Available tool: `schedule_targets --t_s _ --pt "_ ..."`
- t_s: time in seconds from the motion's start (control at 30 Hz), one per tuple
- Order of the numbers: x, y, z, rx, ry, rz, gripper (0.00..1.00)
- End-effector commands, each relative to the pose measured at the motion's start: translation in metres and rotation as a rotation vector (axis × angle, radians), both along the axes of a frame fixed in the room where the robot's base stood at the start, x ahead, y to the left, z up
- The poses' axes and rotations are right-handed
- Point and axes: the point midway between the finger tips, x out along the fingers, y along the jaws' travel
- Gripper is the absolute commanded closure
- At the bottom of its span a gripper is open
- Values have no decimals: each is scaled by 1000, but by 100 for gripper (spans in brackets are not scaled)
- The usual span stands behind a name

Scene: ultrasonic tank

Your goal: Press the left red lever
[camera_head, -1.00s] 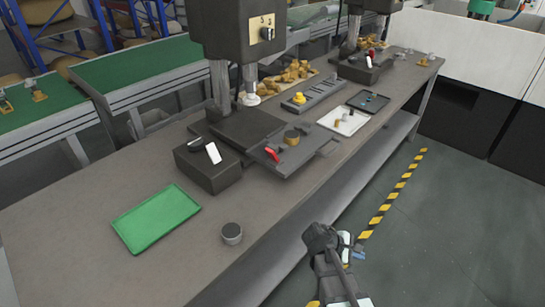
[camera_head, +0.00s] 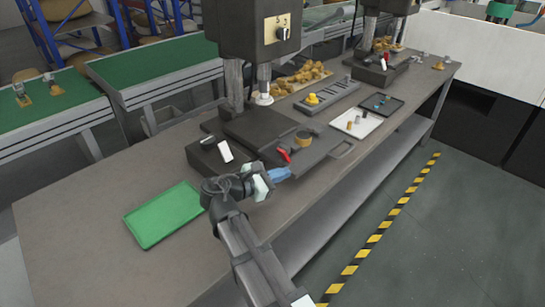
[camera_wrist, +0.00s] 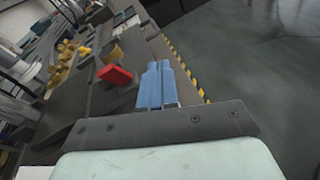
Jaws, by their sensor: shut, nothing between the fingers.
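The left red lever (camera_head: 284,156) is a small red handle at the front of the dark plate of the near press. It also shows in the wrist view as a red block (camera_wrist: 115,75), left of my fingers. My gripper (camera_head: 286,173) is shut and empty, with its blue fingers just in front of and below the lever in the head view. In the wrist view the blue fingers (camera_wrist: 157,68) lie together, with a visible gap between them and the lever. A second, smaller red part (camera_head: 383,63) shows on the far press.
A dark box with a white lever (camera_head: 225,151) stands left of the red lever. A brass cylinder (camera_head: 303,138) sits just behind it. A green tray (camera_head: 165,214) lies at the left, and a white tray (camera_head: 372,124) at the right. Striped floor tape runs in front of the bench.

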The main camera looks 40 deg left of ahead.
Motion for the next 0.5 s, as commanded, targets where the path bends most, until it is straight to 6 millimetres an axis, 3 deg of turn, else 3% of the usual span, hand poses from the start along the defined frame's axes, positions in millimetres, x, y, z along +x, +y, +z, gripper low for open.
schedule_targets --t_s 0.1,0.2,0.5 --pt "-32 25 25 -48 -16 66 100" --pt "-54 41 32 -99 0 119 100" --pt "-93 65 16 -228 98 239 100"
